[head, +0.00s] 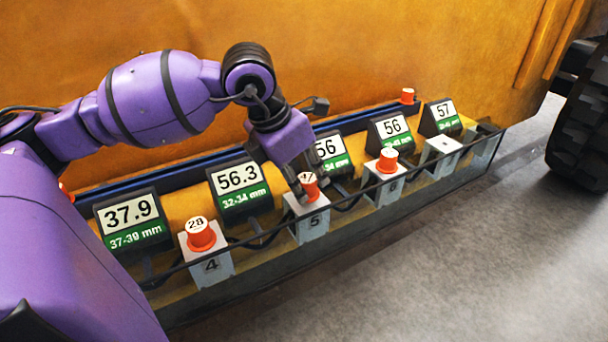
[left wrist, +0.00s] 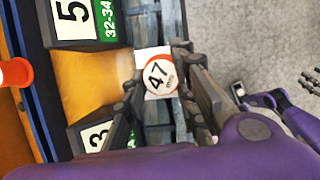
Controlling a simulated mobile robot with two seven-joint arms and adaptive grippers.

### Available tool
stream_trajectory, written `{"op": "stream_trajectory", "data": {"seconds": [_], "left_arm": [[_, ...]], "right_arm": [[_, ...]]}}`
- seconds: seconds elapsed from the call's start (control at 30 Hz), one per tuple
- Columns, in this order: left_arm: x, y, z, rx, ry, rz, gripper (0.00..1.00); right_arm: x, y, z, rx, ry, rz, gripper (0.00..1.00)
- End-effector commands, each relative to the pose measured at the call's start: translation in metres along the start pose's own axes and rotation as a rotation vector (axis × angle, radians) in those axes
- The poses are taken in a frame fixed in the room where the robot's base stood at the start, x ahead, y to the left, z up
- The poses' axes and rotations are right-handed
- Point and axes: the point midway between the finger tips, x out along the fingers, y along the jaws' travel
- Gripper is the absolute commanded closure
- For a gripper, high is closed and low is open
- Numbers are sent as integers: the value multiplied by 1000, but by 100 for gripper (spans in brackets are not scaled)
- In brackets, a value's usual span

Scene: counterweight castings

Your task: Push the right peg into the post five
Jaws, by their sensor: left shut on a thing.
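A white post marked 5 (head: 312,222) stands in the row on the ledge. An orange peg with a white top (head: 309,181) sits at the top of this post; how deep it sits I cannot tell. In the left wrist view the peg's top reads 47 (left wrist: 160,75), with the white post behind it. My left gripper (head: 303,188) reaches down from above and is shut on this peg, one finger on each side of it. Dark fingers on a purple link, apparently my right gripper (left wrist: 297,98), show at the right edge of the left wrist view, partly cut off.
Post 4 (head: 206,267) bears peg 28 (head: 201,235), and post 6 (head: 384,187) bears another orange peg (head: 387,161). The post at the far right (head: 441,156) has no peg. Number displays (head: 238,190) stand behind the posts. A thin dark rail runs along the front. Floor in front is clear.

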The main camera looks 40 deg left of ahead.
Motion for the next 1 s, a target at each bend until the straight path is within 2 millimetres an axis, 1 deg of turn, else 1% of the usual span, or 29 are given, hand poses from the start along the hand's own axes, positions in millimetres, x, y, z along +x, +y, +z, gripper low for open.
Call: {"op": "stream_trajectory", "data": {"seconds": [0.67, 0.7, 0.83, 1.0], "left_arm": [[16, 0, -6, 1, -2, 0, 100], [15, 0, -6, 1, -2, 0, 70], [15, 0, -6, 0, -2, 0, 53], [15, 0, -6, 0, -1, 0, 52]], "right_arm": [[5, 0, 12, 0, -15, -1, 52], [5, 0, 12, 0, -15, -1, 52], [5, 0, 12, 0, -15, -1, 52], [5, 0, 12, 0, -14, -1, 52]]}}
